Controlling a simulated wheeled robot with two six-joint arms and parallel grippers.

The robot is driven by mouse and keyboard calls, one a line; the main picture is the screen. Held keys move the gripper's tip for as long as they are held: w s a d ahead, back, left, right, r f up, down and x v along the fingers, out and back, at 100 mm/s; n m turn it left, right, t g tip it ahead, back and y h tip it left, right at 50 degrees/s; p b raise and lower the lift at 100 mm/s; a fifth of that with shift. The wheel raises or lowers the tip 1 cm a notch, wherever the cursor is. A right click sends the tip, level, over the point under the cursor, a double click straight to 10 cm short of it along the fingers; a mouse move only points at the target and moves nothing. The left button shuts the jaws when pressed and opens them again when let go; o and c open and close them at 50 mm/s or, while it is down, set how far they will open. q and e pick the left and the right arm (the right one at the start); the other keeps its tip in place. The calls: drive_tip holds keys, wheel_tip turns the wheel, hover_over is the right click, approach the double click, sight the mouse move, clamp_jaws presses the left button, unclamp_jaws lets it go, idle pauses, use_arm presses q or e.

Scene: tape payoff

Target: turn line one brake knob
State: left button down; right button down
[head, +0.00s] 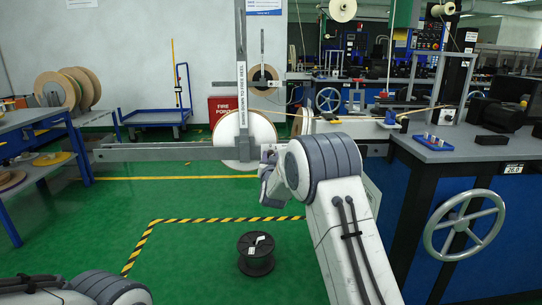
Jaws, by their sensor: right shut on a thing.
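My right arm reaches forward from the lower right to the tape payoff stand. My right gripper (267,165) is at the end of it, beside the right side of the large white reel (244,136). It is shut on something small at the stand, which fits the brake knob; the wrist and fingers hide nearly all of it. The stand's grey upright (241,60) carries a vertical label, and a grey horizontal beam (160,153) runs left from it. Only links of my left arm show at the bottom left; its gripper is out of view.
A blue bench with a handwheel (464,225) stands close on the right. A blue rack (38,120) with reels is at the left. A black spool (256,253) sits on the green floor inside striped tape. A blue cart (155,117) stands behind.

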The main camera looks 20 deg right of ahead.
drive_tip(key=shift+n+p, duration=0.3)
drive_tip(key=shift+n, duration=0.7)
drive_tip(key=shift+f, duration=0.1)
drive_tip(key=c, duration=0.6)
unclamp_jaws()
drive_tip(key=p+v, duration=0.1)
drive_tip(key=v, duration=0.9)
drive_tip(key=shift+s, duration=0.3)
drive_tip(key=shift+a, duration=0.1)
